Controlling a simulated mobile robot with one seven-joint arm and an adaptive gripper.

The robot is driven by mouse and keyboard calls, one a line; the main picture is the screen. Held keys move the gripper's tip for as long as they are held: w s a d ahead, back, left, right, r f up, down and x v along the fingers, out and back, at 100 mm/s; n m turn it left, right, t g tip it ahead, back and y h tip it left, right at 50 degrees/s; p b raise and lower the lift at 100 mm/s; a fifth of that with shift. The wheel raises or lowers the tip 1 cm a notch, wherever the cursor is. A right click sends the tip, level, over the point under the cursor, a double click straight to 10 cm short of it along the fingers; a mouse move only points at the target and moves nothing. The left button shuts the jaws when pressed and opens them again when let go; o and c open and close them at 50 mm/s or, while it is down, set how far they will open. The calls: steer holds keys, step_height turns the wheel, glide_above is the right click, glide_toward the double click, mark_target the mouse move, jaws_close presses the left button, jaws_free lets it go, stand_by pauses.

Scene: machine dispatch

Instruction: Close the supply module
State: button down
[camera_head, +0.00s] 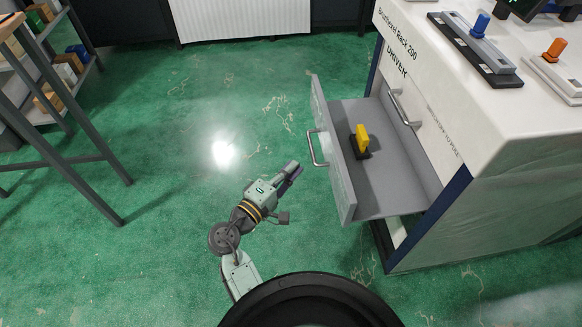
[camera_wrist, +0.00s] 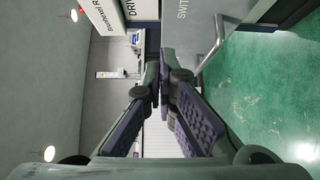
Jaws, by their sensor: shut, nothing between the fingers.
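The supply module is an open grey drawer (camera_head: 390,196) pulled out of the white cabinet (camera_head: 500,125) at the right of the head view. Its front panel (camera_head: 333,160) faces left and carries a metal bar handle (camera_head: 318,149). A yellow part on a dark base (camera_head: 361,140) stands inside the drawer. My gripper (camera_head: 296,168) is left of the front panel, apart from it and below the handle in the picture. In the wrist view my gripper (camera_wrist: 163,88) has its fingertips together and holds nothing. The handle (camera_wrist: 214,45) shows there at upper right.
A second drawer handle (camera_head: 404,108) is on the cabinet face. A blue-handled unit (camera_head: 478,38) and an orange-handled unit (camera_head: 553,60) sit on the cabinet top. A shelf rack (camera_head: 45,110) stands at far left. The green floor (camera_head: 180,190) between is clear.

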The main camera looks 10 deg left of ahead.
steer(key=w+d+p, duration=0.2)
steer(key=w+d, duration=0.4)
steer(key=w, duration=0.1)
steer(key=shift+d, duration=0.4)
steer(key=shift+w, duration=0.1)
steer(key=w+d+p, duration=0.2)
steer(key=w+d, duration=0.1)
steer(key=d, duration=0.8)
steer(key=w+d+p, duration=0.3)
steer(key=w+d, duration=0.1)
steer(key=d, duration=0.8)
steer(key=shift+w+d, duration=0.3)
steer(key=shift+r, duration=0.1)
